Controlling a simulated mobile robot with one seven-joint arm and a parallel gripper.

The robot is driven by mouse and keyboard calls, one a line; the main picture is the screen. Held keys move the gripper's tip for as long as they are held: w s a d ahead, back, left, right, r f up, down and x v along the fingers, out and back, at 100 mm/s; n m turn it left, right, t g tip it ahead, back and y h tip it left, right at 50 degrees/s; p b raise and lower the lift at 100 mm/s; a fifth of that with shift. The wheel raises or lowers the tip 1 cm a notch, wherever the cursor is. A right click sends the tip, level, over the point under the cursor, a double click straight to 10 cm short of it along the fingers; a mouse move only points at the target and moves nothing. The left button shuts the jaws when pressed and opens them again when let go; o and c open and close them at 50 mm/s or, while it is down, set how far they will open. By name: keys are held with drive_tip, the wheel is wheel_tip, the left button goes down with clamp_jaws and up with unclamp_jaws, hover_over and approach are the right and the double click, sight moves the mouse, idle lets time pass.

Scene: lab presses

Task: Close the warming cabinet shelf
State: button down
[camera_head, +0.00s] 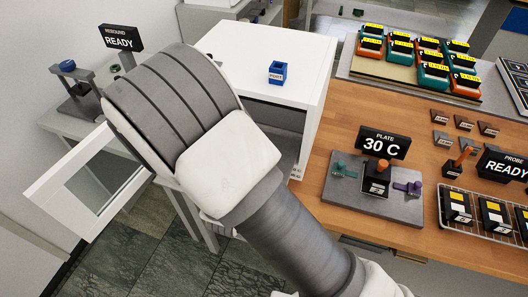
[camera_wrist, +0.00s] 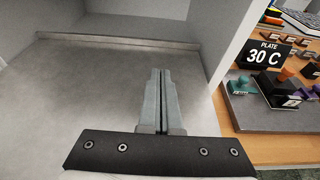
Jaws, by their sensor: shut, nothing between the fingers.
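The warming cabinet (camera_head: 265,48) is a white box left of the bench, with its front open. Its door (camera_head: 85,180), a white frame with a window, stands swung open at the left. In the wrist view the grey shelf (camera_wrist: 75,75) spreads flat under my gripper (camera_wrist: 160,75), between white side walls, with a raised lip at its far edge. My gripper is shut and empty, its fingers pointing toward the cabinet's inside. I cannot tell whether they touch the shelf. In the head view my arm hides the gripper and most of the shelf.
A small blue block (camera_head: 277,72) stands on the cabinet top. To the right, the wooden bench (camera_head: 330,205) holds a plate with a "30 C" sign (camera_head: 383,143), a wire rack and several coloured blocks. A "READY" stand (camera_head: 78,90) is at the left.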

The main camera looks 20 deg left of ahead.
sight(278, 130)
drive_tip(key=x, duration=0.3)
drive_tip(key=p+x, duration=0.1)
drive_tip(key=x, duration=0.3)
drive_tip(key=r+x, duration=0.1)
drive_tip(key=x, duration=0.3)
drive_tip(key=shift+w+d+p, duration=0.1)
drive_tip(key=shift+w+p, duration=0.05)
drive_tip(key=shift+p, duration=0.2)
